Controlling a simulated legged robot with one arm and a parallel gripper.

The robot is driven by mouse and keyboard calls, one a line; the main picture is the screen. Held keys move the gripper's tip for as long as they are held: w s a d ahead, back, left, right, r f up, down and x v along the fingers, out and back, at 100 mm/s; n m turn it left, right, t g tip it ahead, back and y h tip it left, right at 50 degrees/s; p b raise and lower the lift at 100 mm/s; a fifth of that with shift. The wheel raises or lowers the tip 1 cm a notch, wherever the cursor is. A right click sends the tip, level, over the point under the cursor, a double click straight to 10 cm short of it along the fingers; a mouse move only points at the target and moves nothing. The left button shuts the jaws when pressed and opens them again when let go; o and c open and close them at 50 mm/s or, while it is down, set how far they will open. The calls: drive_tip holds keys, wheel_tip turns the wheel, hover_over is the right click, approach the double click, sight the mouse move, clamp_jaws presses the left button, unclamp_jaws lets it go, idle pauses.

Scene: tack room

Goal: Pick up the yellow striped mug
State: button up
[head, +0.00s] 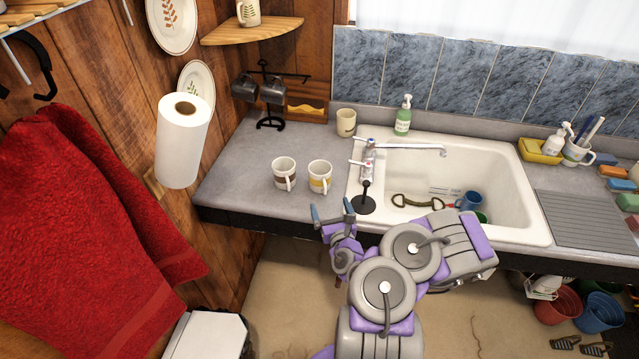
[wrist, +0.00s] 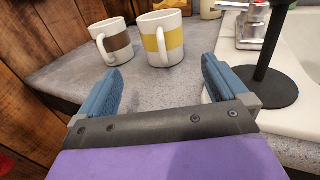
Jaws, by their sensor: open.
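The yellow striped mug (head: 320,177) stands upright on the grey counter, left of the sink. My gripper (head: 333,214) is open and empty at the counter's front edge, in front of the yellow striped mug. In the wrist view the blue fingertips (wrist: 160,85) are spread wide, with the mug beyond them and apart.
A cream cup (head: 346,122) and a dark mug rack (head: 270,123) are at the back. The counter (head: 235,180) left of the mugs is clear.

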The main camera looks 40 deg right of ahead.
sight(325, 191)
drive_tip(key=b+x, duration=0.2)
drive_tip(key=x, duration=0.5)
drive_tip(key=shift+s+d+f, duration=0.1)
drive_tip(key=shift+s+d, duration=0.05)
drive_tip(key=shift+w, duration=0.35)
drive_tip(key=b+x, duration=0.2)
drive_tip(key=x, duration=0.3)
drive_tip(key=shift+d, duration=0.25)
drive_tip(key=shift+w, duration=0.1)
drive_tip(key=c, duration=1.1)
drive_tip(key=shift+c, duration=0.2)
